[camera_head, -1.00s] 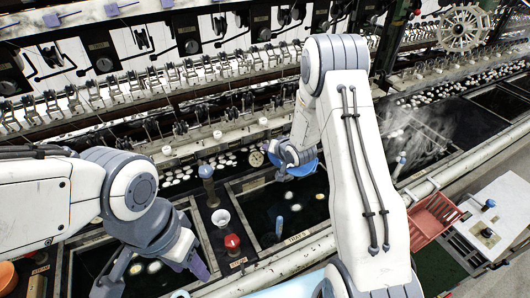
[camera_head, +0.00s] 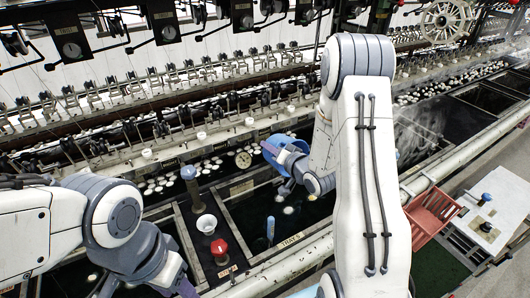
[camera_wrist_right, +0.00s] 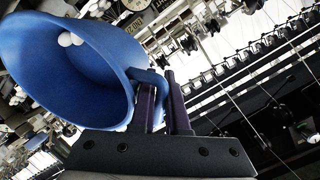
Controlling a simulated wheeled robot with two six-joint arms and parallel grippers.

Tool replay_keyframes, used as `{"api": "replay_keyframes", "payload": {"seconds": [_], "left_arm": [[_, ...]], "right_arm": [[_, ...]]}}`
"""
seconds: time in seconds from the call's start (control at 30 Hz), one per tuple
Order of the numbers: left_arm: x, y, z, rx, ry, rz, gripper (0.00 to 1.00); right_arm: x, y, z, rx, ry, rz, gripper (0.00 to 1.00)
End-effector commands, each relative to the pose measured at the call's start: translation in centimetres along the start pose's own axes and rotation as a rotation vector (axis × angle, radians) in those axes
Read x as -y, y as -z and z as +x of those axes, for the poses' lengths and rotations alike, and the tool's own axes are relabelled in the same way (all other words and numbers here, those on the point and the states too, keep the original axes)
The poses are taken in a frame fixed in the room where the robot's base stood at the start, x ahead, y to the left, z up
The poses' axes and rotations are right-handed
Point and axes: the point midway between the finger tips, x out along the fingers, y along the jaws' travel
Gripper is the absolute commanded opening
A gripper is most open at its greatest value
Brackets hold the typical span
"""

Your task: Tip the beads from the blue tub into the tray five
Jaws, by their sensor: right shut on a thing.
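The blue tub (camera_head: 288,141) is held tilted above the far end of the dark basin labelled tray five (camera_head: 291,240). My right gripper (camera_head: 272,150) is shut on the tub, and the right wrist view shows its purple fingers (camera_wrist_right: 164,105) at the tub's handle (camera_wrist_right: 152,77). In that view the tub (camera_wrist_right: 45,60) lies on its side with its mouth toward the left.
A white cup (camera_head: 206,223), a red-topped knob (camera_head: 219,248) and a blue-topped post (camera_head: 189,174) stand on the divider left of the tray. White round pieces lie in the water. Reeling machinery runs behind. A red crate (camera_head: 432,212) stands at right.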

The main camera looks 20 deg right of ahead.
Motion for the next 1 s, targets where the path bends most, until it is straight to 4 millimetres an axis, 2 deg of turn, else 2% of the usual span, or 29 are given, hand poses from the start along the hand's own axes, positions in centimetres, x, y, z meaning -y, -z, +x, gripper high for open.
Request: {"api": "replay_keyframes", "payload": {"seconds": [0.1,1.0], "left_arm": [[0.1,-0.1,1.4,0.0,0.0,0.001,0.5],[0.6,-0.4,8.2,0.0,0.0,0.0,0.5]], "right_arm": [[-0.4,-0.1,-0.6,-0.03,0.028,0.008,0.0],[-0.9,0.7,-5.1,-0.224,0.222,0.071,0.0]]}}
